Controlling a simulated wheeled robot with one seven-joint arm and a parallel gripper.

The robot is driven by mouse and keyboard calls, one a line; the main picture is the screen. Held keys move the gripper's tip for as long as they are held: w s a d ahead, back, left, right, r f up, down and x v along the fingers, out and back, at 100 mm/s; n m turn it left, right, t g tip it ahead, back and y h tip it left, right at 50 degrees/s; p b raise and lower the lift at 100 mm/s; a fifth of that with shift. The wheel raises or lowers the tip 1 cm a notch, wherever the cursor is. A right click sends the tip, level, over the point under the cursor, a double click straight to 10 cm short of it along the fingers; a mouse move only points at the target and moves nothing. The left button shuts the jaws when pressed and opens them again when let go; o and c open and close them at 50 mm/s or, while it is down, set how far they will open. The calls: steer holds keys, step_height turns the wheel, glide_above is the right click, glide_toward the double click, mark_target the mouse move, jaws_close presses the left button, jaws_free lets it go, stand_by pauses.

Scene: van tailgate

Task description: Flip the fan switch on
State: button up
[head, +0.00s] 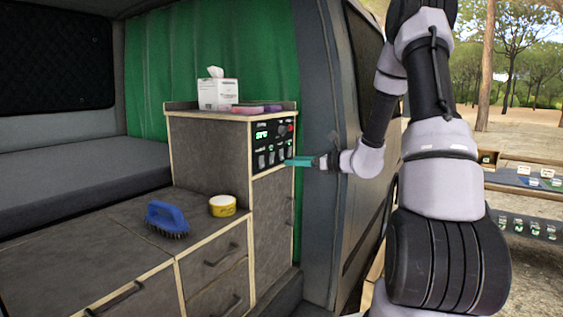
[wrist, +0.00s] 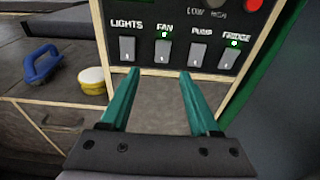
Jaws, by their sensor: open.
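The black control panel (head: 263,146) is on the cabinet's front face in the head view. In the head view my gripper (head: 288,162) is close to the panel's lower right; contact cannot be told.
The lights switch (wrist: 127,49), pump switch (wrist: 197,55) and fridge switch (wrist: 229,60) flank it; a green light glows above the fridge switch. A blue brush (head: 167,219) and yellow tin (head: 222,206) lie on the lower counter. A tissue box (head: 217,93) stands on the cabinet top.

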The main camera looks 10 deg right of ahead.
steer(key=shift+v, duration=1.55)
steer(key=s+a+r+n+g+h, duration=0.1)
steer(key=s+a+r+n+g, duration=0.35)
steer(key=s+n, duration=0.2)
steer(key=s+a+r+n+g, duration=0.3)
steer(key=s+a+n, duration=0.25)
steer(key=s, duration=0.25)
steer(key=s+d+r+n+t+h, duration=0.1)
steer(key=s+d+r+n+h, duration=0.2)
steer(key=s, duration=0.4)
steer(key=s+d+r+n+t+h, duration=0.2)
steer(key=s+d+r+n+h, duration=0.2)
steer(key=s+n, duration=0.4)
steer(key=shift+d+h, duration=0.7)
steer(key=shift+h, duration=0.1)
steer(key=shift+a, duration=0.55)
